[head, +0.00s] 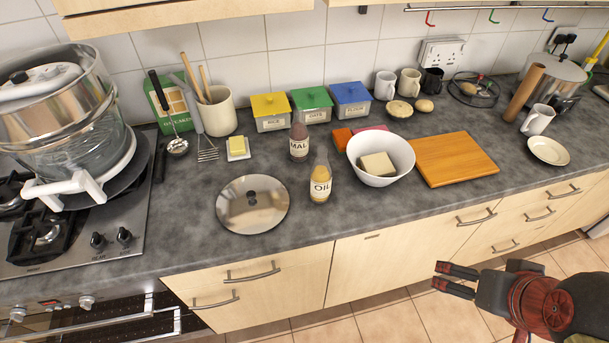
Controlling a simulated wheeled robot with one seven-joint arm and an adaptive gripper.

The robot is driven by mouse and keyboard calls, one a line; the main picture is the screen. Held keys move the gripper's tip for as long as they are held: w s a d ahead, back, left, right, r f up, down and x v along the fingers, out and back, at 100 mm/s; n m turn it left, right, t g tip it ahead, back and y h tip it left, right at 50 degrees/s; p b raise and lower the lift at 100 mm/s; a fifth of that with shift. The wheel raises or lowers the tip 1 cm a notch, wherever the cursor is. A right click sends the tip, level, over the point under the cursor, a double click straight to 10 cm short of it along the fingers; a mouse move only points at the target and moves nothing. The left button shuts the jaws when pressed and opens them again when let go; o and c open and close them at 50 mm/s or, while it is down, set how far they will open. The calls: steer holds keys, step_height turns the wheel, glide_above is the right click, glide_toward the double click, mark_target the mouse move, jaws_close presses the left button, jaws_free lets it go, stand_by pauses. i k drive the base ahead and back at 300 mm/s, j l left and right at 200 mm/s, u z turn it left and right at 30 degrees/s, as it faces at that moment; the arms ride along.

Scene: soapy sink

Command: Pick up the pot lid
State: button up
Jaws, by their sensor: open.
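The pot lid (234,211) is a round, shiny steel disc with a dark knob in its middle. It lies flat on the dark grey worktop (330,218), left of centre and close to the front edge. My gripper (441,276) is at the lower right, in front of the drawers and away from the worktop. Its two dark fingers with red marks point left and are apart, with nothing between them. The lid is in full view.
The oil bottle (320,180) and malt bottle (299,140) stand right and behind the lid. A white bowl (357,151) holds a pale block. A hob (125,215) with a large steel pot (50,105) is at the left. Worktop between lid and hob is clear.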

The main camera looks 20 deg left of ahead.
mark_target(249, 204)
steer(key=u, duration=1.65)
